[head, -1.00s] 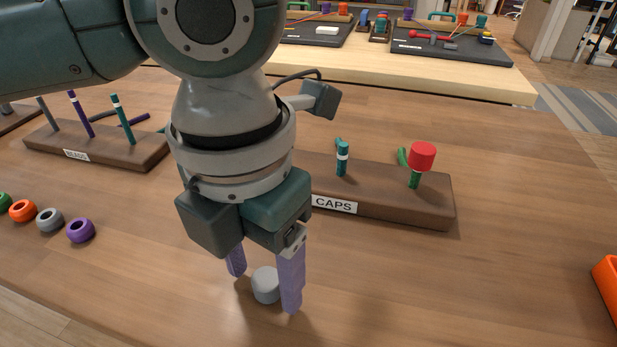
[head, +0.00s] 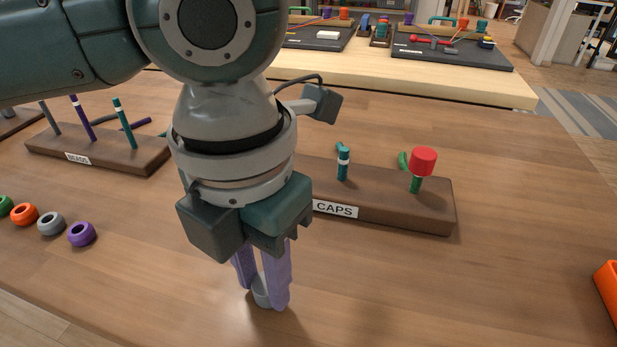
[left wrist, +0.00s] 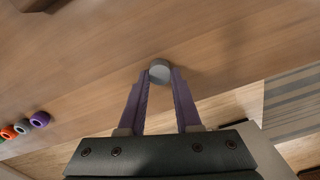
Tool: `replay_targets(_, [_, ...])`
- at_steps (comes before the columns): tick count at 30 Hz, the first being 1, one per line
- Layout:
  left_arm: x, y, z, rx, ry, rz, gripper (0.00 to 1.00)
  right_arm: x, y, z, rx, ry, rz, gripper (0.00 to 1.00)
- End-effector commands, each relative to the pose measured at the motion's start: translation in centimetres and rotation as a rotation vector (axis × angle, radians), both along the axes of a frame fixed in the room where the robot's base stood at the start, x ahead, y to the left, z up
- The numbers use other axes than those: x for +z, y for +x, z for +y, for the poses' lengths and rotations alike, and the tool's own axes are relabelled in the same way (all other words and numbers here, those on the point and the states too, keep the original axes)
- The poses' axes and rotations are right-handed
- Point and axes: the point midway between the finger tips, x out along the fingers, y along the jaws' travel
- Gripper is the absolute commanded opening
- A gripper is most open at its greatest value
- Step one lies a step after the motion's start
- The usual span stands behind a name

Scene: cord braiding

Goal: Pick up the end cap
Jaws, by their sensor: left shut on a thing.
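The grey end cap (head: 262,293) is a small cylinder at the table's front middle, partly hidden by a finger in the head view. My left gripper (head: 266,300) points down with its two purple fingers shut on the cap. In the left wrist view the cap (left wrist: 160,71) sits between the fingertips (left wrist: 160,78), touching both. It appears to be at table level; I cannot tell whether there is a gap beneath it. My right gripper is not in view.
The CAPS block (head: 400,208) stands behind, with a teal-and-white peg (head: 343,163) and a green peg with a red cap (head: 423,161). The BEADS block (head: 100,150) and several beads (head: 81,234) are at left. An orange bin (head: 607,290) is at the right edge. The front right table is clear.

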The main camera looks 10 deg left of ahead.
Motion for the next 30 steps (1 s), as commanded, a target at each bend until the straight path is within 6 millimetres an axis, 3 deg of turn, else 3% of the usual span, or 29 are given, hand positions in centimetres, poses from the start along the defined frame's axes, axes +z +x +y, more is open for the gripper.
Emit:
replay_targets(8, [2.9,0.1,0.0,0.000,-0.001,-0.004,0.00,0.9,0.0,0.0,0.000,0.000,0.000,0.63])
replay_targets(21, [15.0,0.1,0.0,0.000,-0.001,-0.006,0.00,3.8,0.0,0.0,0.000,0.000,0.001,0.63])
replay_targets(25, [17.7,0.1,-0.1,-0.001,-0.002,-0.003,0.00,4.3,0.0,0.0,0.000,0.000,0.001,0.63])
replay_targets(30, [19.6,0.1,-0.1,0.000,-0.002,-0.002,0.00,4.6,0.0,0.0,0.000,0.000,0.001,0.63])
